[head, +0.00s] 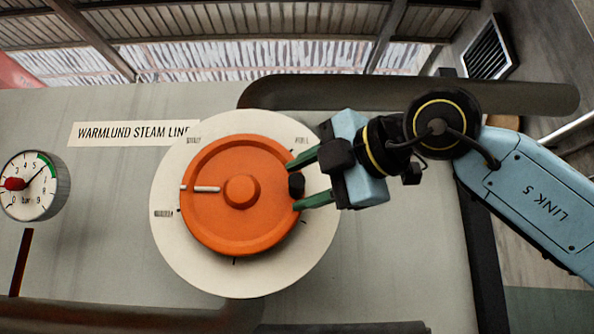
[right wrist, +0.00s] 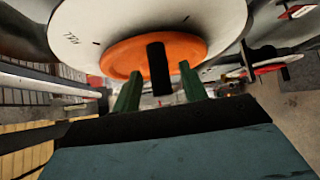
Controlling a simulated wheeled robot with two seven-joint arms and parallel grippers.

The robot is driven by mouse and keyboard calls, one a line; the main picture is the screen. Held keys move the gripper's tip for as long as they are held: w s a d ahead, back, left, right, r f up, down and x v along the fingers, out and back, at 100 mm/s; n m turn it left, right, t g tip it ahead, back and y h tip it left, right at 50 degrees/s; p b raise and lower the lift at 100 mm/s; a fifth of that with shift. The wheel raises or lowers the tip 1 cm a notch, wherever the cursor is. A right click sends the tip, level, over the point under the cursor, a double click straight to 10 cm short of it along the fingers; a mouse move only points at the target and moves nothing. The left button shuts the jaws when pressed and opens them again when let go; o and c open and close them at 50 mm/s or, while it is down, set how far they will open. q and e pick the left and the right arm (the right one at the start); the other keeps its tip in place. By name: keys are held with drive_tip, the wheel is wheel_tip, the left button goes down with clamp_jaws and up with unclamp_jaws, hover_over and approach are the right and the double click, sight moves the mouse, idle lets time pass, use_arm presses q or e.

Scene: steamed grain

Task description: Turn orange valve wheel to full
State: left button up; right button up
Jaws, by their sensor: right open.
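The orange valve wheel (head: 222,225) sits on a round cream dial plate (head: 200,277) on a grey panel. Its white pointer mark (head: 207,189) points left, between the blurred left label (head: 163,213) and the blurred upper-left label (head: 193,141). A label that seems to read FULL (head: 302,140) is at upper right. A black handle peg (head: 296,185) stands at the wheel's right edge. My right gripper (head: 294,186) is open, its green fingers above and below the peg. In the right wrist view the peg (right wrist: 158,70) stands between the fingers with gaps. My left gripper is out of view.
A sign (head: 130,133) reading WARMLUND STEAM LINE is above the wheel, partly covered by the dial. A dark pipe (head: 400,93) runs along the top, and another pipe (head: 120,316) runs below.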

drive_tip(key=shift+x, duration=0.95)
clamp_jaws()
